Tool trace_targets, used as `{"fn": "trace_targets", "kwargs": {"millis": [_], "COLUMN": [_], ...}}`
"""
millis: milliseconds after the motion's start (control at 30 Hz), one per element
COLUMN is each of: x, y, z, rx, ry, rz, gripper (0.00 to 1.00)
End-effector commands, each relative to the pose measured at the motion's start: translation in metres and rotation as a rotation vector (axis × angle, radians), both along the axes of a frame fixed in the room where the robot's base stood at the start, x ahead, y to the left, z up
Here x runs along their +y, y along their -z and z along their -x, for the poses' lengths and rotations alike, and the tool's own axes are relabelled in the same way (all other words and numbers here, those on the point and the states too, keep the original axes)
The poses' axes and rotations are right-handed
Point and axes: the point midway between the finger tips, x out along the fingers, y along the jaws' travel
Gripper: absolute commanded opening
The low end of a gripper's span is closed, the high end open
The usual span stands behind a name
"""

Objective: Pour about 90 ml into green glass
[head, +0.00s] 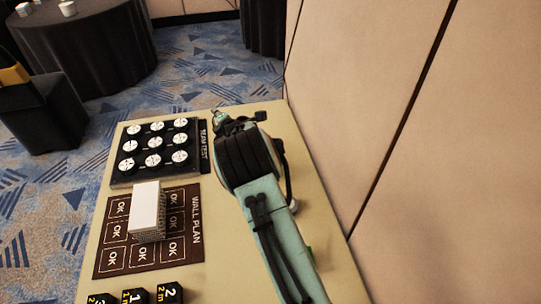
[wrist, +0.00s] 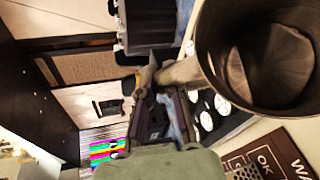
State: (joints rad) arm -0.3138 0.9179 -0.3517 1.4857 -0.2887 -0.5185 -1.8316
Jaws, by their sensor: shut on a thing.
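A dark grey metal vessel (wrist: 272,85) fills the right of the wrist view, its round mouth facing the camera. Its contents are hard to tell. My gripper (wrist: 155,75) is shut on the vessel at a pale part beside its wall; the exact contact is unclear. In the head view my gripper (head: 236,120) is at the far end of the table, and my arm hides the vessel.
The beige table (head: 120,170) carries a board of white dials (head: 182,168), a brown "WALL PLAN" mat (head: 103,262) with a white block (head: 147,210) on it, and black numbered pieces (head: 168,293) in front. A panelled wall (head: 400,90) stands close on the right.

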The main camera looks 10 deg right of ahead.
Motion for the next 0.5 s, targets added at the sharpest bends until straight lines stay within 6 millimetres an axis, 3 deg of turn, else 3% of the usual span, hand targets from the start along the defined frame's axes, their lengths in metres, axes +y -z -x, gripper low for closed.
{"fn": "trace_targets", "kwargs": {"millis": [500], "x": [-0.024], "y": [-0.018], "z": [0.010], "rx": [-0.130], "ry": [0.001], "rz": [-0.285], "gripper": [0.00]}}
